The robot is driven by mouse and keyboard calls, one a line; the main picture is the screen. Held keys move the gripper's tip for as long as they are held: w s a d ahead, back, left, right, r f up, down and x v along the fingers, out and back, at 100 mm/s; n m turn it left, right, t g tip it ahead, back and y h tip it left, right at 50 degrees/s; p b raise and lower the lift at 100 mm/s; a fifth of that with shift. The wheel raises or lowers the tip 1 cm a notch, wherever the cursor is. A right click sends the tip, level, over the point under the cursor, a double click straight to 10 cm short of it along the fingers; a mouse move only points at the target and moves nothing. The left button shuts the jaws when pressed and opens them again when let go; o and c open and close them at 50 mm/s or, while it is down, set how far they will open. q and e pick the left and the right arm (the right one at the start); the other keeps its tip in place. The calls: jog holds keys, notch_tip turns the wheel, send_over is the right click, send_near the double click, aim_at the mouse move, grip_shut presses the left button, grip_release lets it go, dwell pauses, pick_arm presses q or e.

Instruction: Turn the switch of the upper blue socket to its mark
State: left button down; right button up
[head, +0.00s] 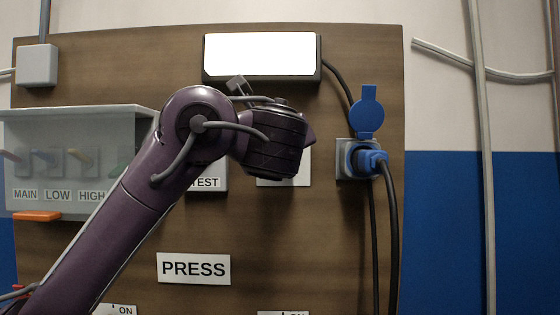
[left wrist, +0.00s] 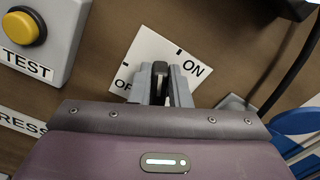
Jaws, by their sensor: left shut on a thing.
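The switch's black knob (left wrist: 160,72) stands on a white plate (left wrist: 147,47) marked ON and OFF, seen tilted in the left wrist view. My left gripper (left wrist: 168,84) is shut on the knob, a grey finger on each side. The knob's visible end lies between the two black ticks; its exact angle is hard to tell. In the head view my left wrist hides the knob and most of the plate (head: 302,178). The upper blue socket (head: 358,160) is to the right, with its lid (head: 367,110) up and a blue plug (head: 372,162) in it. My right gripper is not in view.
A TEST box (head: 207,180) with a yellow button (left wrist: 24,27) is left of the switch. A clear-fronted box (head: 75,150) with several small levers is further left. A white lit panel (head: 262,55) is above. Black cables (head: 391,220) hang at the right. A PRESS label (head: 193,268) is below.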

pick_arm(q)
jog(key=shift+a+f+n+b, duration=0.25)
jog(key=shift+f+n+b, duration=0.15)
jog(key=shift+n+b, duration=1.35)
jog(key=shift+a+f+n+b, duration=0.35)
jog(key=shift+n+b, duration=0.65)
jog(key=shift+n, duration=1.45)
jog(key=shift+a+f+n+b, duration=0.15)
jog(key=shift+f+n+b, duration=0.35)
jog(key=shift+n+b, duration=1.25)
jog(key=shift+n+p, duration=0.3)
jog(key=shift+n, duration=0.15)
jog(key=c, duration=1.4)
grip_release()
jog(key=shift+o, duration=0.2)
